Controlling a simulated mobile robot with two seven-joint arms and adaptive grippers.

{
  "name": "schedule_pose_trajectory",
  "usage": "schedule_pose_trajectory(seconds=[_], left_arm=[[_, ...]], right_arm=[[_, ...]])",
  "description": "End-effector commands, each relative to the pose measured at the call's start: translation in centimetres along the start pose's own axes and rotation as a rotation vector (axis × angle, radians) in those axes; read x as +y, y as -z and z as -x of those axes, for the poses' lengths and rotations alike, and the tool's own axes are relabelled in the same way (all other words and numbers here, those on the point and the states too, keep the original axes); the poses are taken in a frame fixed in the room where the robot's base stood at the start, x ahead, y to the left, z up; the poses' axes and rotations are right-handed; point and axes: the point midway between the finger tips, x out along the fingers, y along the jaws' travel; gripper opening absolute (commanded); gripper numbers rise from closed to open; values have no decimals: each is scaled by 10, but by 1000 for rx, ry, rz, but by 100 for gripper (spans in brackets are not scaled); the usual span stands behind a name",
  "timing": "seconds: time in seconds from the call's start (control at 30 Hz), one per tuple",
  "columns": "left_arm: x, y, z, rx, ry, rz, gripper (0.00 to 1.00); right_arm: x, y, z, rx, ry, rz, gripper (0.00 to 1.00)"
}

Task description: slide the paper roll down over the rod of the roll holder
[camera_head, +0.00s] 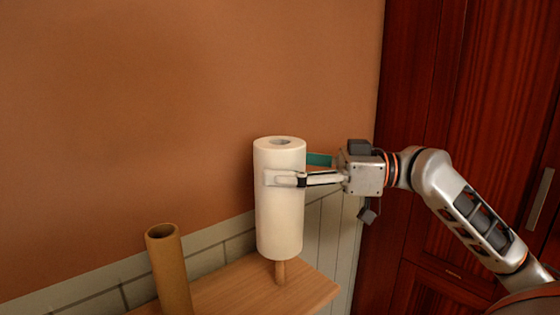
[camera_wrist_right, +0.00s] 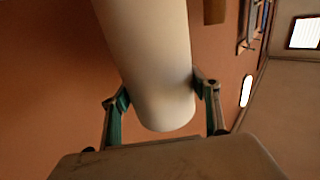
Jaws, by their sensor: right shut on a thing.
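The white paper roll (camera_head: 279,215) stands upright above the wooden shelf in the head view. My right gripper (camera_head: 283,179) is shut on it from the right, around its upper half. The wooden rod (camera_head: 280,271) of the roll holder shows as a short length below the roll's lower end, above the shelf. The rod seems in line with the roll, but whether it is inside the roll is hidden. In the right wrist view the roll (camera_wrist_right: 150,60) lies between the two fingers of my right gripper (camera_wrist_right: 163,90). My left gripper is not in view.
The wooden shelf (camera_head: 235,293) runs along the wall. A brown cardboard tube (camera_head: 169,270) stands upright to the left of the roll. A dark red wooden cabinet (camera_head: 420,90) is at the right, behind my right arm. The air above the roll is clear.

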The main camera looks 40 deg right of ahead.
Motion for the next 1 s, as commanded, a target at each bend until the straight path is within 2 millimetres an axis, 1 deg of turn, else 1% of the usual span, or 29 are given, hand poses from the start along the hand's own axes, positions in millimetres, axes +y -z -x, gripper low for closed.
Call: schedule_pose_trajectory(seconds=[0.03,0.3,0.83,1.0], left_arm=[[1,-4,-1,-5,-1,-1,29],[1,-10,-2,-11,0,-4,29],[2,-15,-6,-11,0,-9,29],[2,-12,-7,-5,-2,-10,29]], right_arm=[[0,-6,0,0,0,-3,23],[0,-22,0,0,1,-3,23],[0,-56,0,-1,0,-3,23],[0,-66,0,0,0,-4,23]])
